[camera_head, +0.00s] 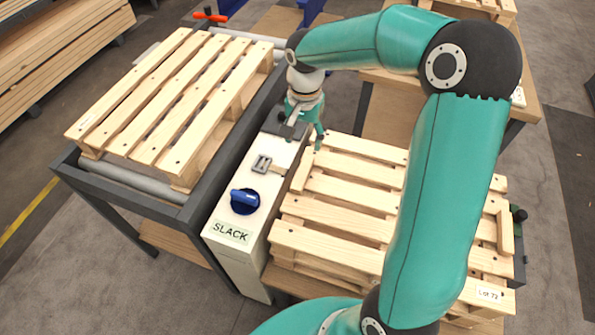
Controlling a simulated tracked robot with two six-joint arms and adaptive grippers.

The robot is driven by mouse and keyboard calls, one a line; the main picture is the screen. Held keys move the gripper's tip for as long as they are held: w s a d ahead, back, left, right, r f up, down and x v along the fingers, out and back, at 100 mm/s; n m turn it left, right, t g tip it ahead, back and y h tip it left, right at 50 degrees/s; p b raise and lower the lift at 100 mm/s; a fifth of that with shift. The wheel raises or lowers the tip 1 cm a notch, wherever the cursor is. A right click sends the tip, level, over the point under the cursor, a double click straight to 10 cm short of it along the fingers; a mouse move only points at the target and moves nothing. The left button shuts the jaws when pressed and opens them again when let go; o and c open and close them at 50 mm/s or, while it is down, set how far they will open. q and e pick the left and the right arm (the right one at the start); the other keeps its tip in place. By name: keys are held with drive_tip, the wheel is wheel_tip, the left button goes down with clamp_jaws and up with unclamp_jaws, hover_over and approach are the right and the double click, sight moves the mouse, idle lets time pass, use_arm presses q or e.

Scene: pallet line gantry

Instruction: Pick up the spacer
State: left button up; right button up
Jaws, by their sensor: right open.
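Two short wooden blocks that could be the spacer lie on the near pallet (340,215). One block (302,172) is at its left edge, and the other block (505,232) is at its right edge. I cannot tell which one is the spacer. My right gripper (303,130) is open, pointing down over the far end of the white control box, just beyond the left block and apart from it. Nothing shows between its fingers. My right arm hides much of the pallet's right half. My left gripper is not in view.
The white box has a blue knob (244,201), a grey switch (262,164) and a SLACK label (231,233). Another pallet (170,95) lies on a dark-framed roller conveyor (130,178) at left. A wooden table (528,105) stands behind my arm. Stacked boards (60,50) fill the far left.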

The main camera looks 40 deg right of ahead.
hover_over(301, 175)
wheel_tip(301, 175, down, 9)
drive_tip(key=shift+d+r, duration=0.1)
drive_tip(key=shift+r, duration=0.1)
drive_tip(key=shift+f, duration=3.2)
clamp_jaws()
